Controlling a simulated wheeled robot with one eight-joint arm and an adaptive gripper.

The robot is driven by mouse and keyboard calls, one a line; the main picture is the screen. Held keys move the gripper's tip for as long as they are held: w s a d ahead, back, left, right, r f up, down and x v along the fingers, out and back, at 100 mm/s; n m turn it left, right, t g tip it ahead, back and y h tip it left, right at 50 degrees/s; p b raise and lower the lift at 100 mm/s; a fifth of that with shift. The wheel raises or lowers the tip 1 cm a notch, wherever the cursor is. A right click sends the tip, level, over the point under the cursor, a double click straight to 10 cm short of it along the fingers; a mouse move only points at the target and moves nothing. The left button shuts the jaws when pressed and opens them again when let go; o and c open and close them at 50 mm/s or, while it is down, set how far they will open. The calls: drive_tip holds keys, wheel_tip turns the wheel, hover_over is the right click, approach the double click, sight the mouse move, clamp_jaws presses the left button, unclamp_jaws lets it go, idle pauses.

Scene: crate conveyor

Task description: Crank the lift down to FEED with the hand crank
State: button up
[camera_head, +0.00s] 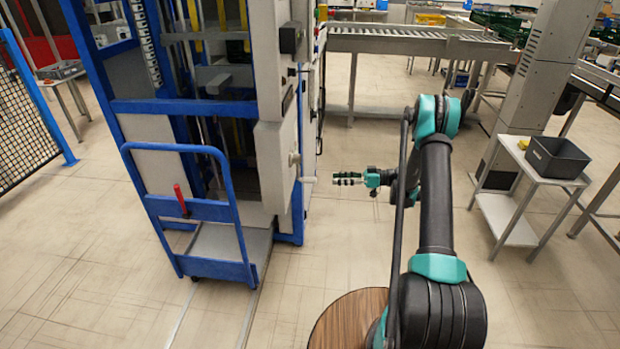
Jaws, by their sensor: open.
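The lift (190,106) is a tall blue and grey frame left of centre. On its right-hand grey housing is a small light-grey hand crank (308,180), low on the side, with its handle pointing right. My gripper (336,179) is open and empty. It points left at about the handle's height and appears a short gap to its right, though the depth between them is hard to judge. No FEED mark can be read in this view. The inside of the lift is partly hidden by its frame.
A blue cart (222,268) with a red lever stands against the lift's front. A roller conveyor (400,42) lies behind. A dark grey bin (557,156) sits on a small white table (520,170) at right. A mesh fence (30,125) stands at left. Floor around my arm is clear.

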sight(302, 180)
drive_tip(key=shift+n+y, duration=0.5)
drive_tip(key=shift+n, duration=0.2)
drive_tip(key=a, duration=0.5)
drive_tip(key=a+f, duration=0.1)
drive_tip(key=a, duration=0.4)
drive_tip(key=w+a+f, duration=0.1)
drive_tip(key=a, duration=0.4)
drive_tip(key=shift+w+a+f, duration=0.1)
drive_tip(key=shift+a+f, duration=0.05)
drive_tip(key=shift+a, duration=0.05)
clamp_jaws()
